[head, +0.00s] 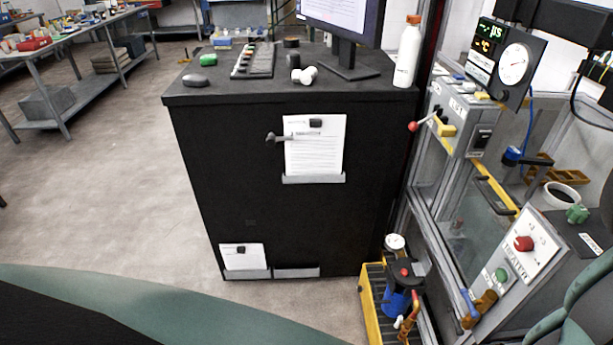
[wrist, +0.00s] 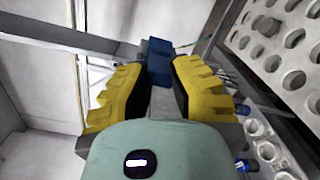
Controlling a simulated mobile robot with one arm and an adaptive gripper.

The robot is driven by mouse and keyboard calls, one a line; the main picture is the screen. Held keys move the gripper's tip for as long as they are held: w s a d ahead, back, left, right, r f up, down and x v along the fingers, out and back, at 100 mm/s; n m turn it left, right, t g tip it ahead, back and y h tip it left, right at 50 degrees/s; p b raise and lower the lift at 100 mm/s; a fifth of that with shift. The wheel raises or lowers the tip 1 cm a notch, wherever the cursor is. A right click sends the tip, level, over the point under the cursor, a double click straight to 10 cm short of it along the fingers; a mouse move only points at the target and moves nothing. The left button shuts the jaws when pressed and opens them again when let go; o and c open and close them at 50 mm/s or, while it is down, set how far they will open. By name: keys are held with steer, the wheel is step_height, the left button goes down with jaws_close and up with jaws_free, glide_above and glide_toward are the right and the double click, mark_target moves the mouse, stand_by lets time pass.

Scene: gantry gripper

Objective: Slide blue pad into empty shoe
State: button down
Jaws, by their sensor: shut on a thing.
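My gripper (wrist: 159,72) shows in the wrist view, with two ridged yellow fingers on a green body. It is shut on a dark blue block, which looks like the blue pad (wrist: 158,58). The pad sits between the fingertips and sticks out past them. Its far end is near a grey metal frame, and I cannot tell whether they touch. I cannot pick out the empty shoe in either view. My gripper is not seen in the head view.
In the wrist view, a metal plate with round holes (wrist: 283,57) stands close on the right, with small blue-capped items (wrist: 245,165) below. In the head view are a black cabinet (head: 230,180), a white bottle (head: 407,55) and a control panel (head: 520,255). Floor at left is clear.

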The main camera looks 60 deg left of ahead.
steer(key=shift+w, duration=0.25)
steer(key=c, duration=0.9)
jaws_free()
steer(key=shift+c, duration=0.2)
steer(key=shift+s, duration=0.2)
steer(key=v, duration=1.1)
steer(key=shift+s+a, duration=0.2)
steer(key=shift+s, duration=0.15)
